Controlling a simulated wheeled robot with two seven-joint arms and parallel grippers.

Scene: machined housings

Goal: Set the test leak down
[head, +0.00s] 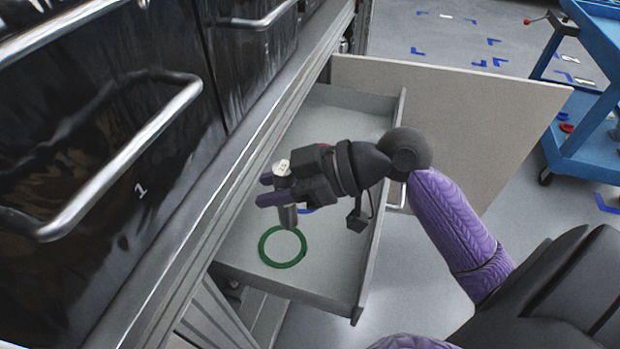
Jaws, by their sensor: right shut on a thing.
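The test leak (288,214) is a small grey cylinder with a pale top, seen in the head view over the open drawer (318,122). My right gripper (272,190) is shut on it, with one finger on each side. It is held roughly upright above the drawer floor, close to a green ring (282,246) lying flat there. Whether its lower end touches the floor I cannot tell. My left gripper is not in view.
Dark cabinet fronts with metal handles (130,160) stand along the left. A blue cart (590,130) stands at the upper right. The drawer's far end is clear.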

